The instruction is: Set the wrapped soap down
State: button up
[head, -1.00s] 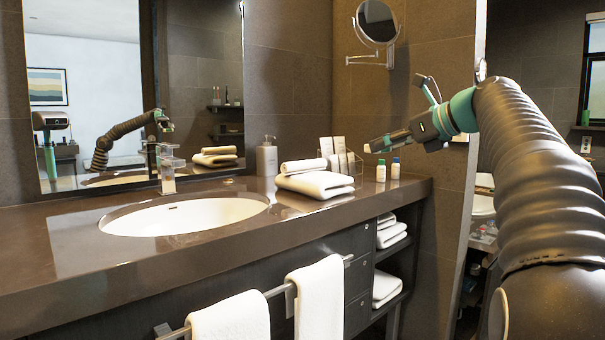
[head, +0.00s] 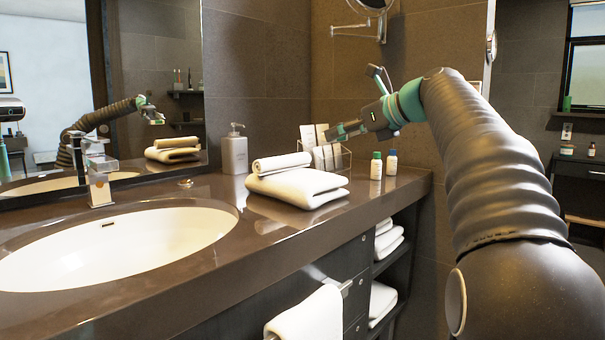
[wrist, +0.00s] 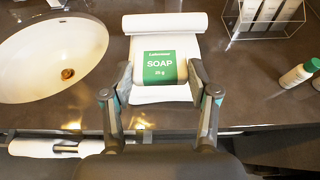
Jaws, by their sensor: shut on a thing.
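The wrapped soap (wrist: 159,66) is a small white packet with a green label reading SOAP. My gripper (wrist: 161,82) is shut on it, with one finger at each side, in the wrist view. Below it in that view lies the folded white towel (wrist: 148,98), with a rolled towel at its far edge. I cannot tell the height of the soap above the towel from this view. In the head view my gripper (head: 335,132) is in the air in front of the amenity rack, right of and above the towels (head: 300,187). The soap is hard to make out there.
The sink basin (head: 110,250) with its faucet (head: 97,170) is at left. A soap dispenser (head: 234,152) stands behind the towels. The clear rack (head: 335,157) and two small bottles (head: 376,167) stand at right. The counter's front edge (head: 200,285) has a towel rail below.

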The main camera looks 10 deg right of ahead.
jog(key=b, duration=0.2)
send_over(307, 180)
notch_tip(307, 180, down, 5)
jog(key=shift+s+f, duration=0.1)
jog(key=shift+f, duration=0.1)
jog(key=shift+f+b, duration=0.7)
jog(key=shift+f, duration=1.2)
jog(key=o, duration=0.9)
jog(key=shift+f, duration=0.1)
jog(key=shift+s, duration=0.1)
jog(key=shift+r, duration=0.2)
jog(key=p+v, duration=0.1)
jog(key=v, duration=1.1)
